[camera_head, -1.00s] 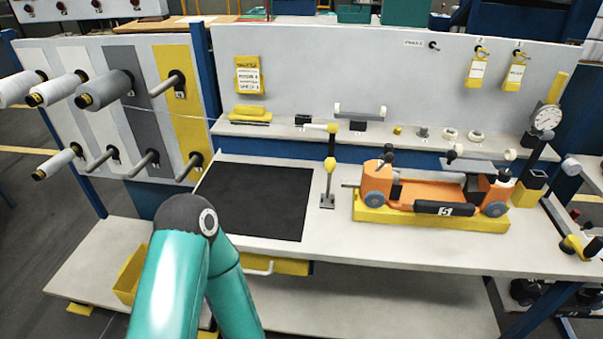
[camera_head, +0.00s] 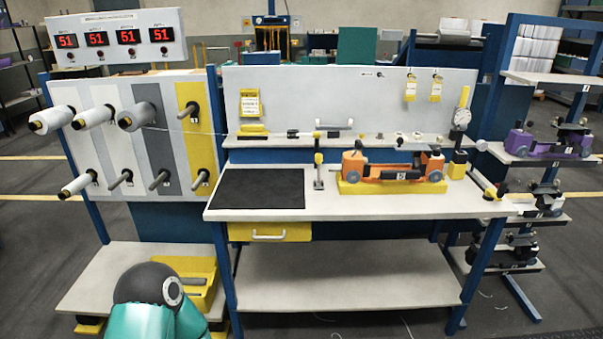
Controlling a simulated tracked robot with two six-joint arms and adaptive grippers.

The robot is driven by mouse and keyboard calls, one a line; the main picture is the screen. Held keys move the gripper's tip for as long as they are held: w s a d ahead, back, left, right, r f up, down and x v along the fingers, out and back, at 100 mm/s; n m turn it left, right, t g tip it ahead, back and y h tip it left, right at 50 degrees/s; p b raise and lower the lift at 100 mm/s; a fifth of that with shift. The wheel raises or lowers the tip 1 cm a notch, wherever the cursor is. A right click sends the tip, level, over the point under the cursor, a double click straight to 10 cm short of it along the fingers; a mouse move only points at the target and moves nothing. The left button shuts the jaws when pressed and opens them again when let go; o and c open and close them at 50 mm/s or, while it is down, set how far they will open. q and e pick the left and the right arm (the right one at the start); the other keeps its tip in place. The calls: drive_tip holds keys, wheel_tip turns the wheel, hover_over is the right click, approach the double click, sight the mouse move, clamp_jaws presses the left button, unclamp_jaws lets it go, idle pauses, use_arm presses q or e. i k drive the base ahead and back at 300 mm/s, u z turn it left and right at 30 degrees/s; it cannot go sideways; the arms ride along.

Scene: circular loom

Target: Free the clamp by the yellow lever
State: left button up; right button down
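A small upright stand with a yellow lever (camera_head: 318,158) and a grey foot stands on the bench left of the shuttle. Whether it is the clamp, and whether it is shut, I cannot tell. An orange shuttle (camera_head: 393,168) marked 5 sits in a yellow cradle (camera_head: 385,187) to its right. Another yellow-ended lever (camera_head: 487,184) slopes at the bench's right end. Neither gripper is in view. Only a teal arm link of mine with a dark joint shows at the bottom left, well below and in front of the bench.
A black mat (camera_head: 258,188) lies on the bench's left part. A spool rack (camera_head: 133,130) stands at left. A dial gauge (camera_head: 461,118) stands at right, beside shelves with a purple shuttle (camera_head: 540,145). A yellow bin (camera_head: 190,277) sits on the low left shelf.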

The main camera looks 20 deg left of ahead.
sight(318, 156)
drive_tip(key=k, duration=0.35)
drive_tip(key=u, duration=0.9)
drive_tip(key=i, duration=0.95)
drive_tip(key=u, duration=0.15)
